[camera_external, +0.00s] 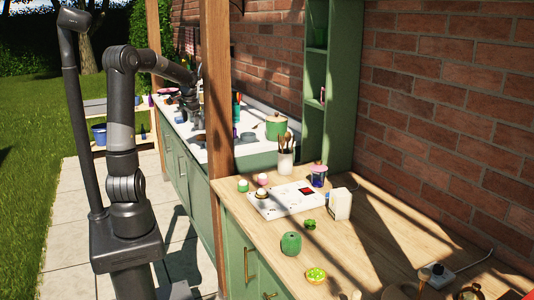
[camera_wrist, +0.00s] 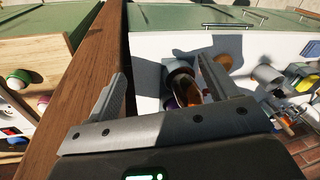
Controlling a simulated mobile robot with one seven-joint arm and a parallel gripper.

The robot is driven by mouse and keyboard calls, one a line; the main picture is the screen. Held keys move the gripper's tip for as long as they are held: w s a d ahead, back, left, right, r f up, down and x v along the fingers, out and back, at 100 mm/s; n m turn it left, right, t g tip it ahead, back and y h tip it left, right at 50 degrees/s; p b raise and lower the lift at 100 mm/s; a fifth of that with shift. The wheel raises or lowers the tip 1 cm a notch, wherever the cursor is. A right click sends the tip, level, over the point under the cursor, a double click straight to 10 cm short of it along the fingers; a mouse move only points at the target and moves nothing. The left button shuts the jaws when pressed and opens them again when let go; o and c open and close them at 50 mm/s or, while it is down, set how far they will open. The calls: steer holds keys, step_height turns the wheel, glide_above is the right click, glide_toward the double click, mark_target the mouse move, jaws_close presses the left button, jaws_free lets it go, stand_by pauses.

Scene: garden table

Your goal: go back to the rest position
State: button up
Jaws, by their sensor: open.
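My gripper (camera_wrist: 162,66) is open in the wrist view, its two fingers spread wide with nothing held between them. Beyond the fingers, a brown-orange item (camera_wrist: 186,88) stands on the white counter, apart from them as far as I can tell. In the external view my arm (camera_external: 122,110) rises from its base at the left and reaches right towards the wooden post (camera_external: 217,90). The gripper end there is small and partly lost among the counter items, so its fingers cannot be made out.
The post also shows close beside the left finger in the wrist view (camera_wrist: 88,75). The white counter (camera_external: 190,140) holds a green pot (camera_external: 276,127) and several small items. The wooden worktop (camera_external: 360,250) holds a utensil cup (camera_external: 286,162), a white carton (camera_external: 340,204) and a green jar (camera_external: 291,243).

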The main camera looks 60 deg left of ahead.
steer(key=d+r+m, duration=0.1)
steer(key=d+r, duration=0.3)
steer(key=d, duration=1.1)
steer(key=s+d+m+t+h, duration=0.1)
steer(key=s+d, duration=0.4)
steer(key=d, duration=0.6)
steer(key=s+d+m+t+h, duration=0.1)
steer(key=s+d+t, duration=0.3)
steer(key=d, duration=0.7)
steer(key=shift+s+d+f+h, duration=0.25)
steer(key=shift+s+d+h, duration=0.05)
steer(key=shift+s+d, duration=0.05)
